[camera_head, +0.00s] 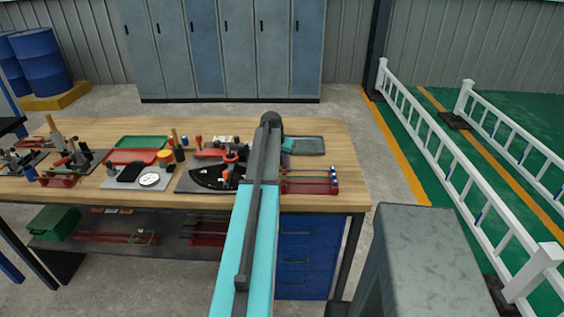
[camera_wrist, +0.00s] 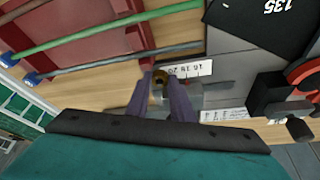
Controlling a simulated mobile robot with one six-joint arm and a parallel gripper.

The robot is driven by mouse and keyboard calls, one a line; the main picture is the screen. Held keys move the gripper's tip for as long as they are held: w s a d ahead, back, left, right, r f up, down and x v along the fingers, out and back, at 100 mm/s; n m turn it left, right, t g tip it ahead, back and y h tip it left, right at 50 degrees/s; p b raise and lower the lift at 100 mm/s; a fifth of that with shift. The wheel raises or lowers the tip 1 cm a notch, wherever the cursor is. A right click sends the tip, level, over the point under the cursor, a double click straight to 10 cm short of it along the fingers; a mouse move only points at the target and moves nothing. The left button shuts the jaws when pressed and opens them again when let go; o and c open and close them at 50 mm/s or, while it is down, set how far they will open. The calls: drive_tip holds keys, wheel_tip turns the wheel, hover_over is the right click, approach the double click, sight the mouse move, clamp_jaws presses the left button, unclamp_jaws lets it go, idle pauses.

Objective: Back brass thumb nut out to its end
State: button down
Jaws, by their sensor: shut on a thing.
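The brass thumb nut (camera_wrist: 158,77) shows in the wrist view as a small brown-gold piece between the fingertips of my gripper (camera_wrist: 161,84). The two purple-grey fingers are shut on it, one on each side. A white scale strip with printed numbers (camera_wrist: 190,72) lies right behind the nut, next to a grey metal block. In the head view my teal and grey arm reaches over the bench and hides the nut and the gripper.
A red rack with green and grey rods (camera_wrist: 110,38) lies to the left in the wrist view. A black fixture with a red ring (camera_wrist: 303,75) stands to the right. In the head view the wooden workbench (camera_head: 325,200) carries a black dial plate (camera_head: 208,178) and trays.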

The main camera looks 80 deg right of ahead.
drive_tip(key=shift+n, duration=0.3)
drive_tip(key=n, duration=0.1)
drive_tip(key=n+t+b, duration=0.1)
drive_tip(key=shift+s+f+n, duration=0.1)
drive_tip(key=shift+s+n, duration=0.15)
drive_tip(key=shift+n, duration=0.15)
drive_tip(key=n+t, duration=0.1)
drive_tip(key=n, duration=0.1)
drive_tip(key=n+b, duration=0.1)
drive_tip(key=shift+s+n+t, duration=0.2)
drive_tip(key=shift+n+t, duration=0.2)
drive_tip(key=n, duration=0.1)
drive_tip(key=n+t+b, duration=0.1)
drive_tip(key=n, duration=0.1)
drive_tip(key=n+y, duration=0.1)
drive_tip(key=shift+s+d+n+b, duration=0.25)
drive_tip(key=shift+n+b, duration=0.05)
drive_tip(key=shift+b, duration=0.1)
drive_tip(key=shift+s+d+n+t+y+b, duration=0.1)
drive_tip(key=shift+n+t+y+b, duration=0.5)
drive_tip(key=shift+n, duration=1.2)
drive_tip(key=c, duration=1.8)
unclamp_jaws()
